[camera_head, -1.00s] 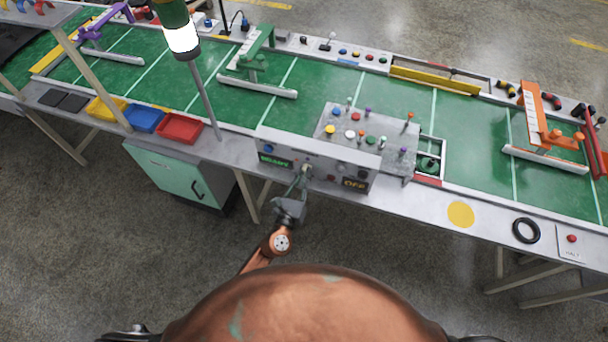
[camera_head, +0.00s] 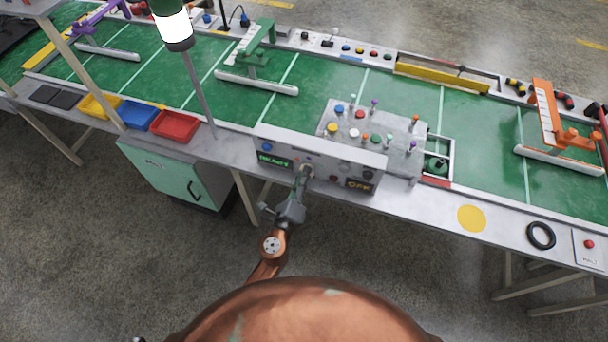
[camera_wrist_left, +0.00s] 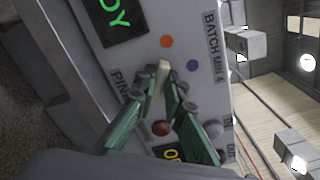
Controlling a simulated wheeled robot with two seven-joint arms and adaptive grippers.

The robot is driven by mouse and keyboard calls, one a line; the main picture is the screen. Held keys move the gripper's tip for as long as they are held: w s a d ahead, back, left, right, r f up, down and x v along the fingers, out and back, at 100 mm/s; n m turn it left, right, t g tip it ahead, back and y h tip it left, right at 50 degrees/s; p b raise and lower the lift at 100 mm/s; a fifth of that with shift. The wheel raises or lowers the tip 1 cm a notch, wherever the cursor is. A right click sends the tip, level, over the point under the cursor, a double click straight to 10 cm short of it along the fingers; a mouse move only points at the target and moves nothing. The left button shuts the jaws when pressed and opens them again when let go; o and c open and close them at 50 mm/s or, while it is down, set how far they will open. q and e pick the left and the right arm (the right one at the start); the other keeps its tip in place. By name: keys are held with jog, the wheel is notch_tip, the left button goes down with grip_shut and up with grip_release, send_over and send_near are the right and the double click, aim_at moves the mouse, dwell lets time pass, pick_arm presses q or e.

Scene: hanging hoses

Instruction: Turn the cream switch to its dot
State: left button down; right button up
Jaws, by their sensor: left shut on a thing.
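The cream switch (camera_wrist_left: 161,72) is a narrow pale lever on the front of the grey control panel (camera_wrist_left: 185,18) in the left wrist view. My left gripper (camera_wrist_left: 162,80) has its dark green fingers shut on the lever, one on each side. An orange dot (camera_wrist_left: 166,41) lies just beyond the lever's tip, and a purple dot (camera_wrist_left: 193,65) lies to its right. In the head view my left gripper (camera_head: 304,178) meets the panel front between the green display (camera_head: 274,161) and the yellow-lettered display (camera_head: 359,185). The lever's base is partly hidden by the fingers. My right gripper is out of view.
A red knob (camera_wrist_left: 161,128) and a grey knob (camera_wrist_left: 213,129) sit close to the fingers on the panel. Above it, a grey plate (camera_head: 340,112) carries several coloured buttons and pegs. Red (camera_head: 175,126), blue (camera_head: 140,117) and yellow trays (camera_head: 101,105) stand to the left.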

pick_arm(q)
jog(key=shift+d+f+n, duration=0.1)
jog(key=shift+n, duration=0.4)
jog(key=c, duration=2)
grip_release()
jog(key=shift+s, duration=0.1)
jog(key=v, duration=1.2)
